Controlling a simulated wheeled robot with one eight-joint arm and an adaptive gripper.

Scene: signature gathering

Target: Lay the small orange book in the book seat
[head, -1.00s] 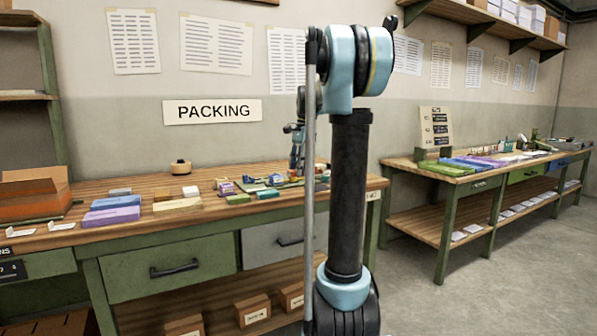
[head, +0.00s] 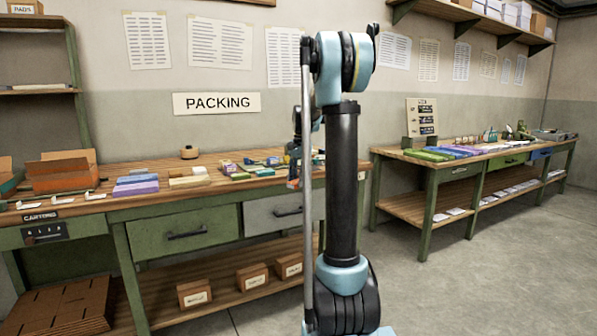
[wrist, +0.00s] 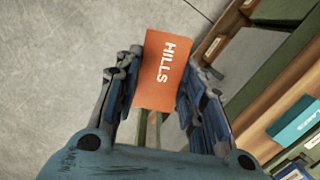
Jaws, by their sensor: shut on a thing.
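The small orange book (wrist: 161,72), marked HILLS, is held between the fingers of my gripper (wrist: 163,85) in the wrist view. Its cover faces the camera and it is a little tilted. My gripper is shut on the book's two long sides, with grey floor behind. In the head view my gripper (head: 293,172) is small and partly hidden by my arm, at the right end of the packing bench (head: 100,212). I cannot identify the book seat in either view.
Several coloured books (head: 136,186) and small blocks lie on the packing bench. An orange open box (head: 62,176) stands at its left. A second bench (head: 400,155) with books and a sign stands at the right. Open floor (head: 470,270) lies in front of it.

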